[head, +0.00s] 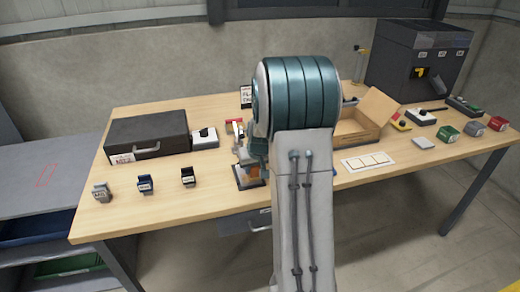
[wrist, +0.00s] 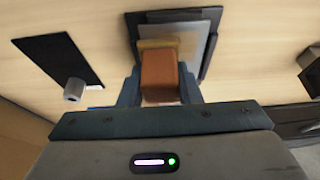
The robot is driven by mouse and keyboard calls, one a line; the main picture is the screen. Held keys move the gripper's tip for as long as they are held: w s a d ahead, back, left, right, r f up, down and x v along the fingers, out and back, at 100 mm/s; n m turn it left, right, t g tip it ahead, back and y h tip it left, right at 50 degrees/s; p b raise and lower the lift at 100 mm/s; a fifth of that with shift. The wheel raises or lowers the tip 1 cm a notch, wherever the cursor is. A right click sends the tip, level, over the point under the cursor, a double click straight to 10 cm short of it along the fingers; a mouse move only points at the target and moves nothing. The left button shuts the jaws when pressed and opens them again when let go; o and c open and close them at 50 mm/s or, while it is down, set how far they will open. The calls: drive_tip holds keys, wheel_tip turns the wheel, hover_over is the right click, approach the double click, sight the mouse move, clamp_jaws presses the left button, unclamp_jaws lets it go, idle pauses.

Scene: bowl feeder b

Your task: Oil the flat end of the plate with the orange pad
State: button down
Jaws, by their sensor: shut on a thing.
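My gripper (wrist: 160,92) is shut on the orange pad (wrist: 160,72), a brownish-orange block between its two blue fingers in the wrist view. A yellowish strip (wrist: 158,43) shows at the pad's far edge. Beyond and below it lies a flat grey plate (wrist: 190,42) on a dark base (wrist: 212,45). I cannot tell whether the pad touches the plate. In the head view my gripper (head: 252,160) is over the dark base (head: 250,184) near the table's front middle, with a bit of the orange pad (head: 253,171) showing. My arm hides part of this area.
On the wooden table (head: 220,198) a dark case (head: 147,137) and several small labelled containers stand left. An open wooden box (head: 358,128), a white card (head: 367,162) and a dark machine (head: 418,62) stand right. A black panel with a grey cylinder (wrist: 73,89) lies beside my gripper.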

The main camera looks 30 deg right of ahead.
drive_tip(key=d+r, duration=0.1)
drive_tip(key=d+r+p, duration=0.1)
drive_tip(key=r, duration=0.1)
drive_tip(key=shift+s+d+r, duration=0.1)
drive_tip(key=shift+s+d, duration=0.2)
drive_tip(key=shift+s, duration=0.1)
drive_tip(key=shift+w+a+r+p, duration=0.15)
drive_tip(key=shift+a+r+p, duration=0.15)
drive_tip(key=shift+r, duration=0.25)
drive_tip(key=shift+w+a+r+p, duration=0.1)
drive_tip(key=shift+a+r+p, duration=0.2)
drive_tip(key=shift+r, duration=0.25)
drive_tip(key=shift+r+p, duration=0.75)
drive_tip(key=shift+r, duration=0.55)
drive_tip(key=shift+r+p, duration=0.25)
drive_tip(key=shift+p, duration=0.9)
drive_tip(key=shift+p, duration=0.9)
drive_tip(key=shift+f, duration=0.1)
